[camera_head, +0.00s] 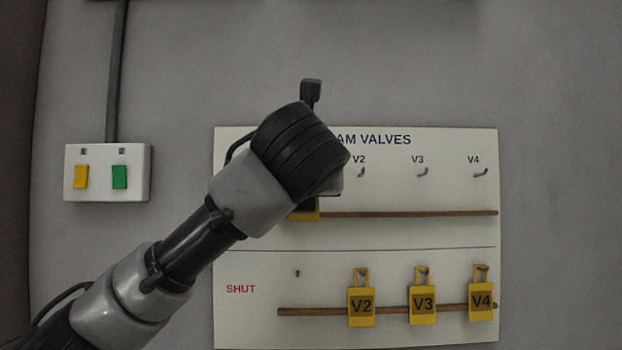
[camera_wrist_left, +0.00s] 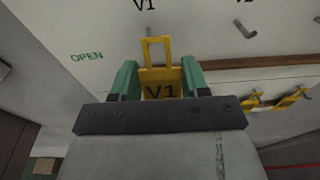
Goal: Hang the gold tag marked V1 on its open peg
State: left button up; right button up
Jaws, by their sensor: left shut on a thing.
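My left gripper (camera_wrist_left: 160,74) is shut on the gold V1 tag (camera_wrist_left: 161,88), with its green fingers on both sides of the tag body. The tag's square loop points up toward the board. The V1 open peg (camera_wrist_left: 148,31) shows just above the loop's top bar, under the V1 label; I cannot tell how far apart they are in depth. In the head view my wrist hides this peg and most of the tag; only a gold and dark bit of the tag (camera_head: 304,212) shows below the wrist. My right gripper is not in view.
The valve board (camera_head: 400,232) has empty upper pegs at V2 (camera_head: 361,173), V3 (camera_head: 422,172) and V4 (camera_head: 480,172). A brown rail (camera_head: 420,213) runs below them. Tags V2 (camera_head: 361,306), V3 (camera_head: 423,304) and V4 (camera_head: 482,300) hang in the SHUT row. A switch box (camera_head: 107,190) is at left.

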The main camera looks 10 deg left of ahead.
pick_arm(q)
jog(key=shift+x, duration=0.8)
jog(key=shift+a+r+p, duration=0.1)
jog(key=shift+r+p, duration=0.1)
jog(key=shift+p, duration=0.1)
jog(key=shift+w+f, duration=0.1)
jog(key=shift+c, duration=0.2)
jog(key=shift+w+f, duration=0.35)
jog(key=shift+w, duration=0.05)
grip_shut()
jog(key=shift+f, duration=0.15)
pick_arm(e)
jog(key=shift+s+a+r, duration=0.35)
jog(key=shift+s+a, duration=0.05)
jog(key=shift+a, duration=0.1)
pick_arm(q)
jog(key=shift+w+a, duration=0.1)
jog(key=shift+w+a+f, duration=0.1)
jog(key=shift+w+a, duration=0.1)
jog(key=shift+w, duration=0.35)
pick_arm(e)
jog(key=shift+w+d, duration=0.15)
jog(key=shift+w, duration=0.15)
